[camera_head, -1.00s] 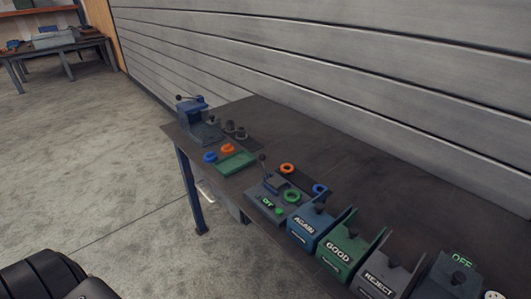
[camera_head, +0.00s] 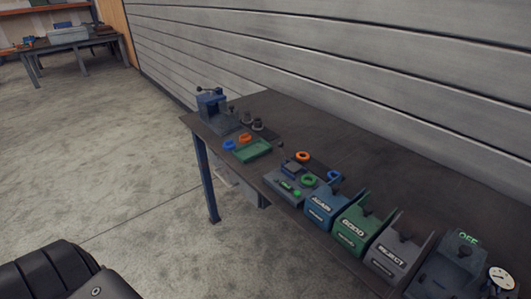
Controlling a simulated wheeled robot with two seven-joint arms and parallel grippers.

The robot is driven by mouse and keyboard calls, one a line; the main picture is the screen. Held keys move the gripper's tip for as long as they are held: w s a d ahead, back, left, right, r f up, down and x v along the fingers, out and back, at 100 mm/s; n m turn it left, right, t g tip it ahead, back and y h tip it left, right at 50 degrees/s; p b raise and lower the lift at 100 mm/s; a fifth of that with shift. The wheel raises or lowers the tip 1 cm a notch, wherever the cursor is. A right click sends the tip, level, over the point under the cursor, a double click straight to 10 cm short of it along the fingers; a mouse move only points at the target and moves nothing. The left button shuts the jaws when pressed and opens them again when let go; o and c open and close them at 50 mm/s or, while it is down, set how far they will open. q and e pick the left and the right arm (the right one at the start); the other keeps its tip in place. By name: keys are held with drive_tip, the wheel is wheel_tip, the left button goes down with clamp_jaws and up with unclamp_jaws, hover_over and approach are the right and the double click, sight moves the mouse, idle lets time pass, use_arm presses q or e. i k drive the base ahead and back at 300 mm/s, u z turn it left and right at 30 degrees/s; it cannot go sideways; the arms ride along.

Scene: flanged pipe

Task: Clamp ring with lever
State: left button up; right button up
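Several rings lie on the dark workbench (camera_head: 350,160). An orange ring (camera_head: 303,157) and a blue ring (camera_head: 333,176) lie near the bench's middle. A green ring (camera_head: 308,180) sits on a grey fixture (camera_head: 284,186) with a small green part. A blue ring (camera_head: 228,145) and an orange ring (camera_head: 245,138) lie by a green tray (camera_head: 252,151). A blue clamp device with a lever (camera_head: 211,102) stands at the bench's far left corner. Whether a ring is in it cannot be told. Neither gripper shows.
Bins marked AGAIN (camera_head: 322,207), GOOD (camera_head: 354,228) and REJECT (camera_head: 392,254) line the front edge. A device reading OFF (camera_head: 447,268) and a round dial (camera_head: 501,278) stand at lower right. Dark knobs (camera_head: 252,121) stand near the clamp. The back of the bench is clear.

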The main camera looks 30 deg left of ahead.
sight(280, 144)
drive_tip(key=k, duration=1.05)
drive_tip(key=u, duration=0.7)
drive_tip(key=i, duration=1.65)
drive_tip(key=z, duration=0.65)
